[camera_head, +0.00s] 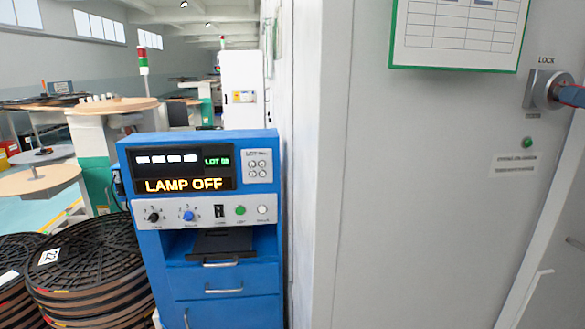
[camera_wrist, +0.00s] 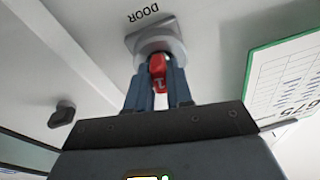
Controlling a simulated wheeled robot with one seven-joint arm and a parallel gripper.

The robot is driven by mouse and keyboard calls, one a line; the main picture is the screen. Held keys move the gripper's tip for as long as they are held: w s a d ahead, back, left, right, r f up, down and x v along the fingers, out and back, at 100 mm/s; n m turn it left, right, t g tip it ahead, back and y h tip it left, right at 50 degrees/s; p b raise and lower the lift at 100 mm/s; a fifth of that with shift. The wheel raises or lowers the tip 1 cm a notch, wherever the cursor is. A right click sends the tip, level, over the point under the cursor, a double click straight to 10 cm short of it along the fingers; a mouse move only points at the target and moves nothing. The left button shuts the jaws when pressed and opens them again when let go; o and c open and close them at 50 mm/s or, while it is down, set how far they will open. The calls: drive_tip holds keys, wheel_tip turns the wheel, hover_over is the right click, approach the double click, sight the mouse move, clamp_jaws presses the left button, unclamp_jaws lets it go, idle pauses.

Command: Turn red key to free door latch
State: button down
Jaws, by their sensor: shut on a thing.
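The red key (camera_wrist: 157,64) sits in a round grey lock (camera_wrist: 160,42) on a square plate, in the wrist view. A pale mark shows on the key's face. The wall beside the lock carries the word DOOR, upside down in this view. My gripper (camera_wrist: 158,86) is shut on the key, with one blue-grey finger on each side. In the head view the lock (camera_head: 543,90) is at the right edge under the word LOCK. Only part of my gripper (camera_head: 573,95) shows there, at the lock's right side. The latch itself cannot be made out.
A green indicator (camera_head: 527,143) and a small label are below the lock. A green-framed sheet (camera_head: 458,35) hangs to its left. A blue cabinet (camera_head: 206,245) reads LAMP OFF. Several stacked black reels (camera_head: 85,255) stand left of it. A dark knob (camera_wrist: 64,112) shows in the wrist view.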

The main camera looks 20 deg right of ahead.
drive_tip(key=shift+a+r+m+h+p, duration=0.1)
drive_tip(key=shift+m+h+p, duration=0.15)
drive_tip(key=shift+m+p, duration=1.1)
drive_tip(key=shift+a+r+m+h+p, duration=0.1)
drive_tip(key=shift+m+h+p, duration=0.15)
drive_tip(key=shift+m+p, duration=1.05)
drive_tip(key=shift+f+m+p, duration=0.2)
drive_tip(key=shift+m+p, duration=0.05)
drive_tip(key=shift+p, duration=0.2)
drive_tip(key=shift+r+m+h+p, duration=0.1)
drive_tip(key=shift+m+h+p, duration=0.2)
drive_tip(key=shift+m+p, duration=1.1)
drive_tip(key=shift+p, duration=0.15)
drive_tip(key=shift+w+a+m, duration=0.1)
drive_tip(key=shift+m, duration=0.3)
drive_tip(key=m+h, duration=0.1)
drive_tip(key=m, duration=0.2)
drive_tip(key=shift+m+g, duration=0.3)
drive_tip(key=shift+g, duration=0.1)
